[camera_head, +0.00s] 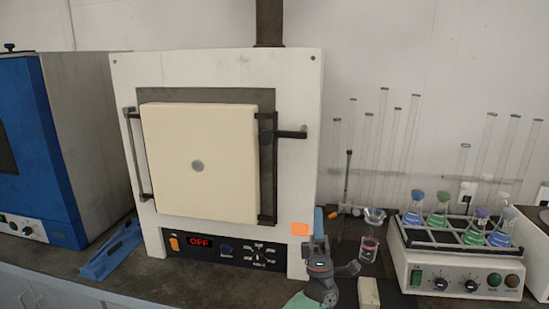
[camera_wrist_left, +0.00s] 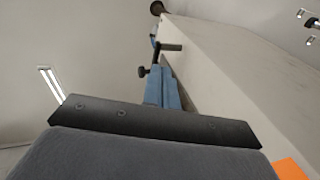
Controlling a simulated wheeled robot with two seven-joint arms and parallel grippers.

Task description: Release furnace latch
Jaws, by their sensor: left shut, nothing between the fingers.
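The furnace (camera_head: 310,85) is a white box with a cream door (camera_head: 197,165) on its front, and the door looks shut. The latch (camera_head: 290,134) is a dark bar with a handle sticking out at the door's upper right. My left gripper (camera_head: 319,212) is shut and empty, with blue fingers pointing up, below and to the right of the latch. In the left wrist view, the gripper fingers (camera_wrist_left: 163,88) point toward a dark handle (camera_wrist_left: 171,47) along the pale furnace wall, with a visible gap. The right gripper is not in view.
To the right stand glass tubes (camera_head: 380,130), a beaker (camera_head: 369,248) and a shaker (camera_head: 455,275) with several flasks. A blue object (camera_head: 110,250) lies on the bench at left, near a blue-fronted machine (camera_head: 35,150).

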